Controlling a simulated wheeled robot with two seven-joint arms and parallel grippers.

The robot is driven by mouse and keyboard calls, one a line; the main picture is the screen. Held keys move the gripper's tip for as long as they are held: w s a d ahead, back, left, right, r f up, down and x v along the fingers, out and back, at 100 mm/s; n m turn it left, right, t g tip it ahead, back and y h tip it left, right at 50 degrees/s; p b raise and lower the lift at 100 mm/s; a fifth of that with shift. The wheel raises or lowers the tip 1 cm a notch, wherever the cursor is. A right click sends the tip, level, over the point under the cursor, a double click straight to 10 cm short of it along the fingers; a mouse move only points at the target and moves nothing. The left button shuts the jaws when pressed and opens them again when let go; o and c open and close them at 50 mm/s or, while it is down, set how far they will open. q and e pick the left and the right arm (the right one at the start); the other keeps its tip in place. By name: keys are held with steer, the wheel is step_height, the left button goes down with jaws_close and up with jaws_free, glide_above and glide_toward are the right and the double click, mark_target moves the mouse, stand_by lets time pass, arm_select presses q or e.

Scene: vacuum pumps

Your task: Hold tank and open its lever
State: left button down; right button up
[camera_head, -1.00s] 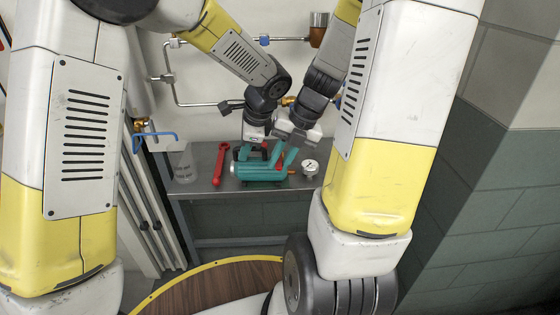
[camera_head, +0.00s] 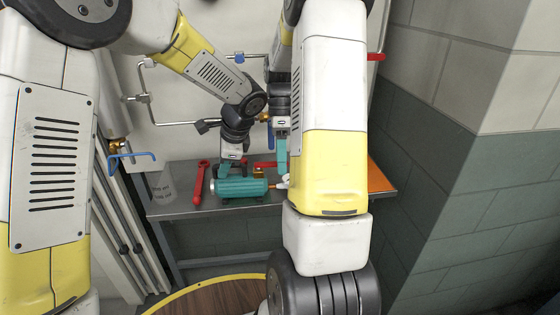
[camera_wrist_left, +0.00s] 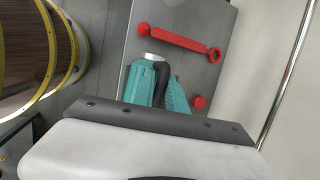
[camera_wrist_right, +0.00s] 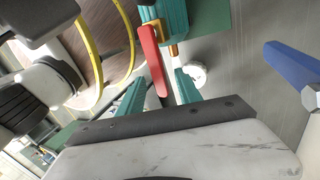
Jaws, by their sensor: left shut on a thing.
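The tank (camera_head: 238,189) is a teal cylinder lying on the grey metal table. A black handle on it shows in the left wrist view (camera_wrist_left: 163,74), between the teal fingers. My left gripper (camera_head: 229,168) is above the tank and shut on this handle. The tank's red lever (camera_head: 265,164) is on its right side. My right gripper (camera_head: 281,168) is beside the lever. In the right wrist view, the red lever (camera_wrist_right: 153,62) reaches into the gap between the teal fingers of the open right gripper (camera_wrist_right: 160,88). I cannot tell whether they touch it.
A red wrench (camera_head: 199,184) and a clear cup (camera_head: 163,186) are on the table's left. A white gauge (camera_wrist_right: 195,74) lies near my right fingers. An orange sheet (camera_head: 379,176) is at the table's right. Pipes (camera_head: 175,123) run along the back wall.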

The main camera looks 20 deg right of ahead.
arm_select(q)
steer(key=shift+s+a+f, duration=0.1)
steer(key=shift+a+f, duration=0.15)
steer(key=shift+f, duration=0.05)
arm_select(e)
steer(key=shift+w+a, duration=0.1)
steer(key=shift+a, duration=0.05)
steer(key=shift+r, duration=0.1)
steer(key=shift+w+r, duration=0.15)
steer(key=shift+r, duration=0.15)
steer(key=shift+w+r, duration=0.15)
steer(key=shift+r, duration=0.4)
steer(key=v, duration=0.6)
stand_by(0.3)
